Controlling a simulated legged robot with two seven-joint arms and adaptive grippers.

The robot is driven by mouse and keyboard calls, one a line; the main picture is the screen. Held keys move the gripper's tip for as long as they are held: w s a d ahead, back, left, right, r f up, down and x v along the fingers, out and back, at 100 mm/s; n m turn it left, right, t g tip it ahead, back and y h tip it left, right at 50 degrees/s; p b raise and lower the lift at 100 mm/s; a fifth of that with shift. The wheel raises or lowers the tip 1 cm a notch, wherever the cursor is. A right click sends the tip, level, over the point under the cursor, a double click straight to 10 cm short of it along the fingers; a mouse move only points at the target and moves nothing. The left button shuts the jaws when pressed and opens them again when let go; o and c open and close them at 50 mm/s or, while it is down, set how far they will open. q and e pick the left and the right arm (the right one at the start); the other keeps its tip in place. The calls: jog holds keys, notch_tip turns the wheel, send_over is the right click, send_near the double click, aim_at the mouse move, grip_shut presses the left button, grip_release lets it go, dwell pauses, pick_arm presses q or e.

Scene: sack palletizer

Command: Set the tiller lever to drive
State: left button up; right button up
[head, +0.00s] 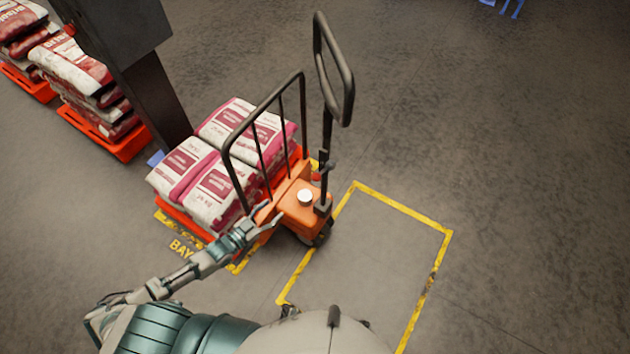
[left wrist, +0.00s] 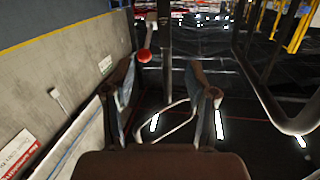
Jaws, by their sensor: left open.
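The orange pallet truck (head: 300,205) stands at centre, its dark tiller (head: 327,145) rising to a large loop handle (head: 347,95). A small red knob (head: 317,177) shows beside the tiller's lower shaft; I take it for the lever's end. In the left wrist view a red ball knob (left wrist: 144,56) lies past the fingertips, nearer the left finger. My left gripper (head: 268,217) is open and empty, just left of the truck's orange body in the picture. Its two fingers also show in the left wrist view (left wrist: 161,72). The lever's setting cannot be read. My right gripper is not in view.
White and red sacks (head: 215,165) lie on the truck's pallet behind a dark tubular guard (head: 262,105). A grey post (head: 155,100) stands behind them. More sack stacks (head: 85,80) are at upper left. A yellow floor outline (head: 405,213) encloses empty floor at right.

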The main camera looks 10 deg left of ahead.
pick_arm(q)
jog(key=h, duration=0.2)
send_near(316, 177)
jog(key=shift+m, duration=0.3)
jog(key=x, duration=0.3)
jog(key=f+x, duration=0.1)
jog(key=x, duration=0.2)
jog(key=b+x, duration=0.1)
jog(key=x, duration=0.2)
jog(key=shift+w+a+f, duration=0.2)
jog(key=shift+w+f, duration=0.1)
jog(key=shift+w+d, duration=0.25)
jog(key=shift+w, duration=0.05)
jog(key=shift+w+d, duration=0.2)
jog(key=shift+w, duration=0.05)
jog(key=shift+c, duration=1)
grip_shut()
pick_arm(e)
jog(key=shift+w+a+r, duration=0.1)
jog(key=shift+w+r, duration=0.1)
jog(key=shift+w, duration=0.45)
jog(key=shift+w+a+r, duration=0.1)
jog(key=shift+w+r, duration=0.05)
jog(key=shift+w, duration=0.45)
